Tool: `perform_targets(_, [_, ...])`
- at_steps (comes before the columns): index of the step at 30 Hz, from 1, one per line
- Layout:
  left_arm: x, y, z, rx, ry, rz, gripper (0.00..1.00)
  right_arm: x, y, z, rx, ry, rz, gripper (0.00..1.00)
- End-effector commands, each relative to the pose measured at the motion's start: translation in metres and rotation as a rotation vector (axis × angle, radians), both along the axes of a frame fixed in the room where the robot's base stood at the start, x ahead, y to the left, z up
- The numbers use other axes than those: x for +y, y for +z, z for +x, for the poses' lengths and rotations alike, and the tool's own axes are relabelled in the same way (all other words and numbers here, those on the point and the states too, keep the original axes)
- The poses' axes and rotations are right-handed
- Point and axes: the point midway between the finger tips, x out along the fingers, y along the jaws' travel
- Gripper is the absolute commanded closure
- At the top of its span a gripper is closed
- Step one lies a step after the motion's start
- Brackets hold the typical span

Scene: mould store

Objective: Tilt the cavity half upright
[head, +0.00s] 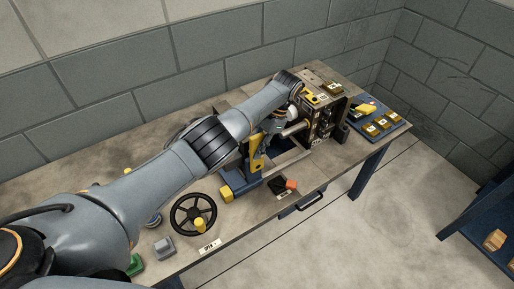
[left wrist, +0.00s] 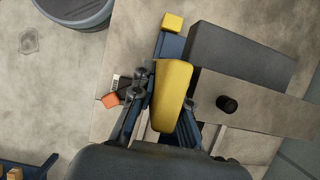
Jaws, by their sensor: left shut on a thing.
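My left gripper (left wrist: 165,100) is shut on a yellow handle (left wrist: 173,90), with one finger on each side of it. In the head view, the yellow handle (head: 257,161) stands beside a blue frame (head: 239,184) with a yellow end, partly behind my left arm. A dark metal block with holes and yellow labels (head: 322,112) stands farther along the bench. I cannot tell whether it is the cavity half. In the left wrist view, a dark grey block (left wrist: 240,60) lies right of the handle. My right gripper is in neither view.
The bench (head: 245,222) runs along a block wall. A black handwheel (head: 181,203) with a yellow knob is at its front. An orange-topped control (head: 290,184) sits near the front edge. A blue tray (head: 364,129) with small yellow plates is at the far end.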

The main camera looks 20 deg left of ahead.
Motion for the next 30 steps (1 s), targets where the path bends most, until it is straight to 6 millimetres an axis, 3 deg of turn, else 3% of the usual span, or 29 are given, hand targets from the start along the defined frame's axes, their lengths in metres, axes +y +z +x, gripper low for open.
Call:
perform_targets(3, [-0.001,0.002,0.002,-0.007,-0.003,-0.002,1.0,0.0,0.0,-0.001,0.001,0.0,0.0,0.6])
perform_targets(4, [-0.001,0.002,0.002,-0.006,-0.003,-0.001,0.79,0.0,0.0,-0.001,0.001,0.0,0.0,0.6])
perform_targets(5, [-0.001,0.002,0.002,-0.006,-0.003,-0.002,0.75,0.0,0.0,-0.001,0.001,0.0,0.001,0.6])
perform_targets(17, [0.0,0.005,0.0,-0.001,0.0,0.0,0.75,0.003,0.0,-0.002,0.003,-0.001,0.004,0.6])
perform_targets(22, [0.0,0.027,0.001,-0.004,-0.003,-0.002,0.75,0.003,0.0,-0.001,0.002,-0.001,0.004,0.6])
perform_targets(25, [0.001,0.053,0.003,-0.007,-0.004,0.004,0.75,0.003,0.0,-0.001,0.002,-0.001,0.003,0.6])
perform_targets(30, [-0.001,0.065,0.005,-0.013,-0.007,0.004,0.75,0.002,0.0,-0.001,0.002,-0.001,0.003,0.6])
